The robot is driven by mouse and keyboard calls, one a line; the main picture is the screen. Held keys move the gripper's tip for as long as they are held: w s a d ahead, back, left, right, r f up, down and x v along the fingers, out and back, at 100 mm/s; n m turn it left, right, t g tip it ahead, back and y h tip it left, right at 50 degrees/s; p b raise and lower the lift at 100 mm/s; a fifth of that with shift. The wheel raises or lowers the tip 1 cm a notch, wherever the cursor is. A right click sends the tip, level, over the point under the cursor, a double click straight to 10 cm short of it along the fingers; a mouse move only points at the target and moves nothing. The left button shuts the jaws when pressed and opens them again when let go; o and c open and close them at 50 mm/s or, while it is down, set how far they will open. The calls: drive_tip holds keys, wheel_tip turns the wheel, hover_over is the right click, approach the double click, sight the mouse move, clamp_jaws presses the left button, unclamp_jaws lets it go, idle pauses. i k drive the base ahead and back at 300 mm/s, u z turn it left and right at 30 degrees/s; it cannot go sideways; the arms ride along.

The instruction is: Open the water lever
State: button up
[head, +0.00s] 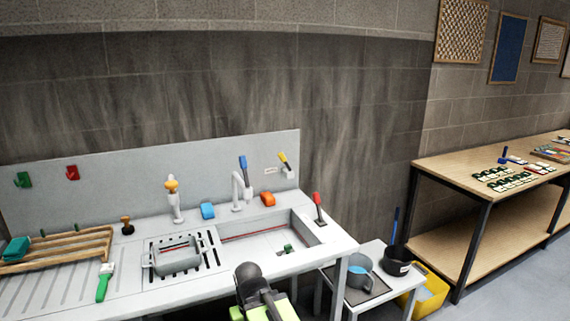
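A grey sink unit (130,302) with a basin and a white tap (237,190) stands against the wall. Several lever-like handles show: a blue-topped one (242,163) on the back panel above the tap, a yellow one (284,161) beside a small label, and a red one (317,200) upright on the basin's right rim. I cannot tell which is the water lever, as the label is too small to read. My gripper (252,274), dark with lime green below, is at the bottom centre, in front of the sink's front edge and apart from the handles. Its fingers cannot be made out.
A wooden rack (85,240) and green brush (104,284) lie left. A low table with pots and a yellow bucket (430,292) stand right.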

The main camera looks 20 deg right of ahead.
sight(280, 155)
drive_tip(key=z, duration=1.1)
drive_tip(key=k, duration=0.1)
drive_tip(key=u, duration=2.95)
drive_tip(key=k, duration=0.85)
drive_tip(key=z, duration=1.45)
drive_tip(key=i, duration=1.05)
drive_tip(key=u, duration=0.15)
